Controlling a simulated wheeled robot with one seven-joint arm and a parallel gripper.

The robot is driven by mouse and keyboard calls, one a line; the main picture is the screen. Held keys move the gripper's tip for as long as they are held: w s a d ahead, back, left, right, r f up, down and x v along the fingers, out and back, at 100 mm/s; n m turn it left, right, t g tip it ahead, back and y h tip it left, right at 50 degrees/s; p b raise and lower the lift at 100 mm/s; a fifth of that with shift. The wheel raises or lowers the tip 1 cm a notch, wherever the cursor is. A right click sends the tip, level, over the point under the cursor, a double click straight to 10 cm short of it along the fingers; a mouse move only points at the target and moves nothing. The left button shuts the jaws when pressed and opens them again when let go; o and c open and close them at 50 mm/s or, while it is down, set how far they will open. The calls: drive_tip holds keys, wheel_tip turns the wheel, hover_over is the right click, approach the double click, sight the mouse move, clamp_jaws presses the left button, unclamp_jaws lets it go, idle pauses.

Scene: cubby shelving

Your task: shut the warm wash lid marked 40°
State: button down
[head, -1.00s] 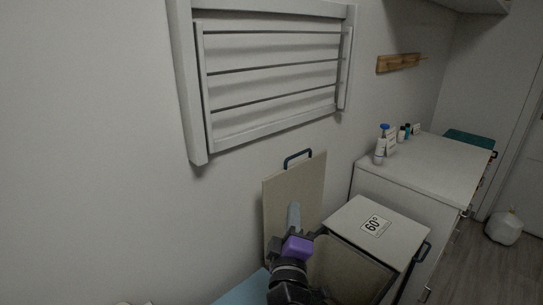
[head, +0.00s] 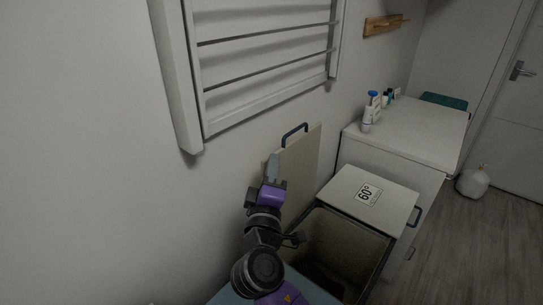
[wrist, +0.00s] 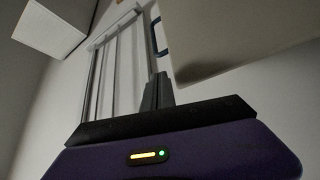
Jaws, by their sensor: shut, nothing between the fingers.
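A beige lid (head: 301,158) with a dark blue handle (head: 294,132) on its top edge stands open, nearly upright by the wall, above an open bin (head: 340,239). No 40° mark shows on its visible face. In the wrist view the lid (wrist: 235,32) fills the upper right, its handle (wrist: 158,36) at its left. My gripper (head: 273,162) is shut and empty at the lid's left edge. In the wrist view the closed fingers (wrist: 157,90) lie just left of the lid's edge; I cannot tell whether they touch it.
A shut lid marked 60° (head: 368,195) lies flat beside the open bin. A counter (head: 418,135) with bottles (head: 369,112) stands beyond it. A slatted wall rack (head: 262,75) hangs above.

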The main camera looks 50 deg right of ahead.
drive_tip(key=p+x, duration=0.2)
drive_tip(key=x, duration=0.6)
drive_tip(key=shift+w+d, duration=0.1)
drive_tip(key=shift+d, duration=0.1)
